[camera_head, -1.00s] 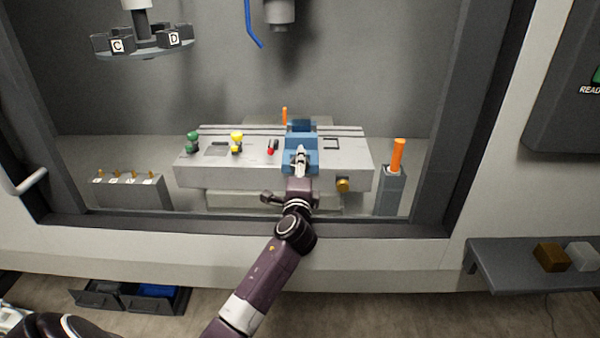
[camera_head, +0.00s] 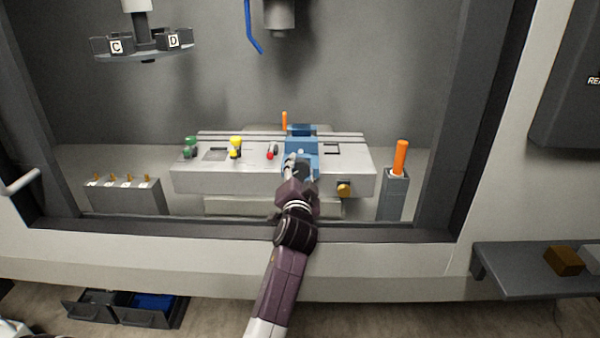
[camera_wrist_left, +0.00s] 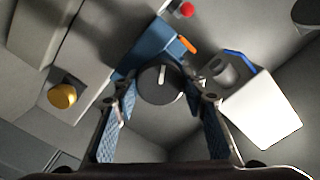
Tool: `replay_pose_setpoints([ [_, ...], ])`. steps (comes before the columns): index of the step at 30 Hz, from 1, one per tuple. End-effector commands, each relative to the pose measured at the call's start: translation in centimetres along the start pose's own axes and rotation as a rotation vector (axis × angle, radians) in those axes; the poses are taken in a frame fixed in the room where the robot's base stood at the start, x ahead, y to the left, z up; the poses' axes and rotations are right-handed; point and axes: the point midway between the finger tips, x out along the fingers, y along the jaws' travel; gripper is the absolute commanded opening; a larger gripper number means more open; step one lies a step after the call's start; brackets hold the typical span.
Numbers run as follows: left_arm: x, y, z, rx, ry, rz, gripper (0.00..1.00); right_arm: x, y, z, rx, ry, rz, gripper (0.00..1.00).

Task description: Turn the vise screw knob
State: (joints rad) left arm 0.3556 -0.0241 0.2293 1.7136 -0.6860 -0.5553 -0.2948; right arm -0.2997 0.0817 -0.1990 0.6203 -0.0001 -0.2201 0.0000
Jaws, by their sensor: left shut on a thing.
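The blue vise (camera_head: 302,146) sits on the grey machine table (camera_head: 225,178) inside the booth. It also shows in the left wrist view (camera_wrist_left: 148,54). Its screw knob (camera_wrist_left: 160,82) is a dark round disc with a white mark line, facing the left wrist camera. My left gripper (camera_head: 299,168) is at the front of the vise. In the left wrist view its blue-padded fingers (camera_wrist_left: 165,98) stand on both sides of the knob and are shut on it. In the head view the gripper and wrist hide most of the knob. My right gripper is not in view.
A yellow knob (camera_head: 344,189) is on the table front, right of my wrist. An orange rod (camera_head: 400,157) stands in a grey post farther right. Green, yellow and red parts (camera_head: 236,146) are left of the vise. The booth's front sill (camera_head: 180,228) runs below my forearm.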

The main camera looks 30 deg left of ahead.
Motion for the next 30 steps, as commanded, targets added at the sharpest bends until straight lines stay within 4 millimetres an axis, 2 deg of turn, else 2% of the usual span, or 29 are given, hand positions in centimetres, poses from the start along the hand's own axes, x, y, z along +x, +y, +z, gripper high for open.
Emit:
replay_pose_setpoints([
  [9, -0.04, 0.27, 0.28, -0.104, -0.006, 0.004, 0.15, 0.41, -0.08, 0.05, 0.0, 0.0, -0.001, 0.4],
  [24, -0.03, 0.29, 0.31, -0.119, -0.007, 0.005, 0.15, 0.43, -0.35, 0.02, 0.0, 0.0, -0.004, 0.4],
  [25, -0.03, 0.29, 0.31, -0.118, -0.007, 0.005, 0.42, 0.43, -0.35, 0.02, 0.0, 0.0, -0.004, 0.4],
  [29, -0.03, 0.22, 0.23, -0.118, -0.005, 0.004, 0.57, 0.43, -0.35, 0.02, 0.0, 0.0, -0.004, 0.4],
  [30, -0.02, 0.19, 0.2, -0.118, -0.004, 0.003, 0.57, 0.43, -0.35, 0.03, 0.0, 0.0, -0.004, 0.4],
])
